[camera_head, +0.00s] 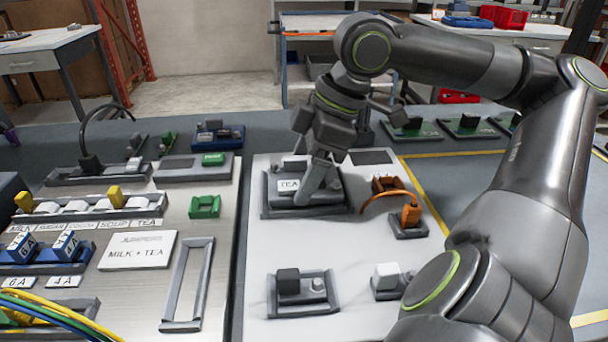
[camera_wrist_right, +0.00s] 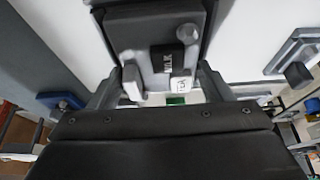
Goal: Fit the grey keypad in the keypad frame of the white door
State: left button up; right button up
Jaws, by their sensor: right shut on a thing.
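The white door (camera_head: 345,240) lies as a pale panel in the middle of the head view. The grey keypad (camera_head: 290,185), with a white TEA label, is at the keypad frame (camera_head: 305,212) near the door's far left part. My right gripper (camera_head: 319,186) reaches down from above and is shut on the keypad. In the right wrist view the keypad (camera_wrist_right: 158,22) shows as a dark plate with a black key and a white key at the fingers. The keypad appears within the frame's outline; whether it is fully seated cannot be told. My left gripper is out of view.
An orange curved handle (camera_head: 410,213) is right of the frame. A dark block in a tray (camera_head: 300,298) and a white block (camera_head: 387,276) are nearer. Left is a grey panel with an empty upright frame (camera_head: 205,285) and a MILK + TEA card (camera_head: 138,250).

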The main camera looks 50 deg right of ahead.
jog(key=shift+f, duration=0.3)
jog(key=o, duration=0.9)
jog(key=shift+o, duration=1.1)
jog(key=shift+f, duration=0.15)
jog(key=shift+c, duration=0.7)
notch_tip(320, 180, up, 8)
jog(key=p, duration=0.7)
jog(key=shift+f, duration=0.3)
